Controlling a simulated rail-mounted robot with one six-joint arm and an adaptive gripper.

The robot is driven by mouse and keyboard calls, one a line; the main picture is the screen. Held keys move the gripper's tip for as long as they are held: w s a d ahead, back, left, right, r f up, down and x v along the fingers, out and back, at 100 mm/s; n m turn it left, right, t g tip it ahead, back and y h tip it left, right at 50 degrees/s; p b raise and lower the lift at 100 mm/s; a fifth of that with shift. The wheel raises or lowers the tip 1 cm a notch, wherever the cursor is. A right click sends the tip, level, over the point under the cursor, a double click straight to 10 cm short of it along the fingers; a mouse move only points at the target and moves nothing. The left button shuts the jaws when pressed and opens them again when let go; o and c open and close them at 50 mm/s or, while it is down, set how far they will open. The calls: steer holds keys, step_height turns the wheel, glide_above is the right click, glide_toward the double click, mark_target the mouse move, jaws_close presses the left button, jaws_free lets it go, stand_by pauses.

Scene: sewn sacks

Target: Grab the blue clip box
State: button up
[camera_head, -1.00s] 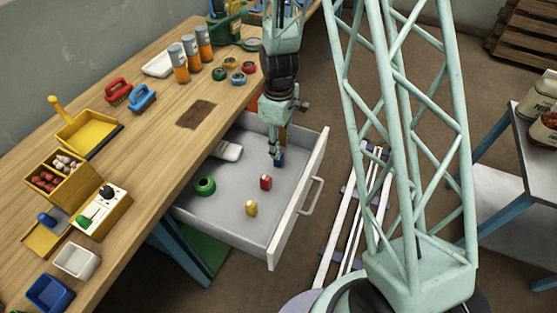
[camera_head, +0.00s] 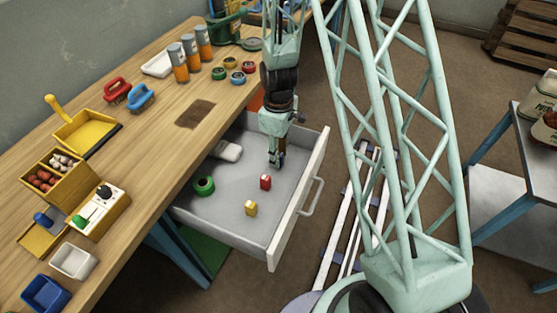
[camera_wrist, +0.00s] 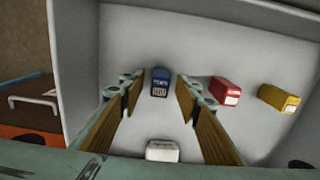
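The blue clip box (camera_wrist: 160,82) lies in the open drawer (camera_head: 228,218). In the wrist view it sits between and beyond the two fingers of my gripper (camera_wrist: 157,100), which are spread apart. In the head view my gripper (camera_head: 277,161) is lowered into the drawer over the blue box, which it mostly hides. I see no finger contact with the box.
The drawer walls and handle (camera_head: 312,196) bound the space. The drawer floor's middle is clear.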

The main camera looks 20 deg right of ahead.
steer(key=shift+c, duration=0.9)
steer(key=c, duration=0.7)
steer(key=shift+r, duration=0.15)
steer(key=shift+c, duration=0.2)
steer(key=shift+r+p, duration=1)
steer(key=shift+r, duration=3.85)
